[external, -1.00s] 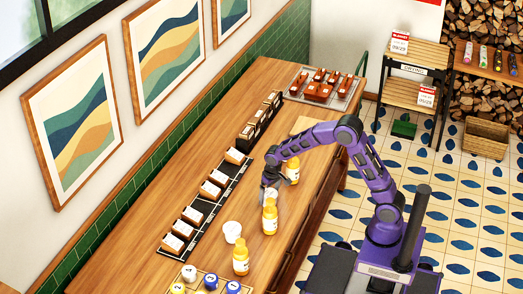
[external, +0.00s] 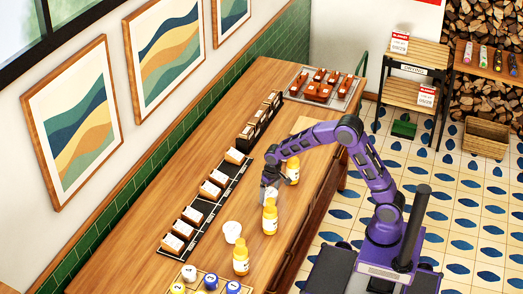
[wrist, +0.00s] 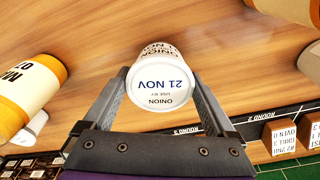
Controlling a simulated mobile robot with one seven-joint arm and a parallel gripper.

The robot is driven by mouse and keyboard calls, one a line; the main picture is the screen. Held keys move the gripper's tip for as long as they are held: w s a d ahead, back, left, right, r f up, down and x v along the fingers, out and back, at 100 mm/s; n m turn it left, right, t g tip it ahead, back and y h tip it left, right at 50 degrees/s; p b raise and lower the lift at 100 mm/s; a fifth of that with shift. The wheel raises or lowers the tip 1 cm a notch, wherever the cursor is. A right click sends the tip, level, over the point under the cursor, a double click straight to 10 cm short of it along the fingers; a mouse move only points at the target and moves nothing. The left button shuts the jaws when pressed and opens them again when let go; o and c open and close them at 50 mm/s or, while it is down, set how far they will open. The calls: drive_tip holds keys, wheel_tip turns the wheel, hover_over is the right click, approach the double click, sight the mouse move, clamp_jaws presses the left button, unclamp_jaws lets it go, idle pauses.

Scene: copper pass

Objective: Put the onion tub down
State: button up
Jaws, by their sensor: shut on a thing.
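The onion tub (wrist: 160,88) is a small white tub; its lid reads "ONION USE BY 21 NOV". In the wrist view it sits between the two fingers of my gripper (wrist: 163,100), which is shut on it. In the external view my gripper (external: 270,190) is low over the wooden counter (external: 205,130), between two yellow bottles. The tub is mostly hidden there by the fingers and a bottle. I cannot tell whether its base touches the counter.
Yellow bottles stand close by: one in front (external: 269,218), one behind (external: 292,172) and one nearer the camera (external: 240,262). A white tub (external: 232,232) stands to the left. A black strip with boxes (external: 210,190) runs along the wall side. Bare wood lies between.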

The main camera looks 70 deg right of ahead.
sight(269, 192)
wheel_tip(269, 192, up, 10)
drive_tip(key=shift+f+p, duration=0.25)
drive_tip(key=shift+p, duration=0.1)
drive_tip(key=w+d+r+m, duration=0.1)
drive_tip(key=w+d, duration=0.2)
drive_tip(key=d, duration=1.1)
drive_tip(key=w+d+r+m, duration=0.1)
drive_tip(key=w+d, duration=0.2)
drive_tip(key=d, duration=1.1)
drive_tip(key=s+d+f+p, duration=0.1)
drive_tip(key=s+d, duration=0.4)
drive_tip(key=d, duration=0.6)
drive_tip(key=s+d+p, duration=0.1)
drive_tip(key=s+d, duration=0.3)
drive_tip(key=d, duration=0.7)
drive_tip(key=shift+f+b, duration=0.8)
drive_tip(key=shift+f, duration=3.1)
drive_tip(key=shift+f, duration=0.15)
drive_tip(key=o, duration=1.2)
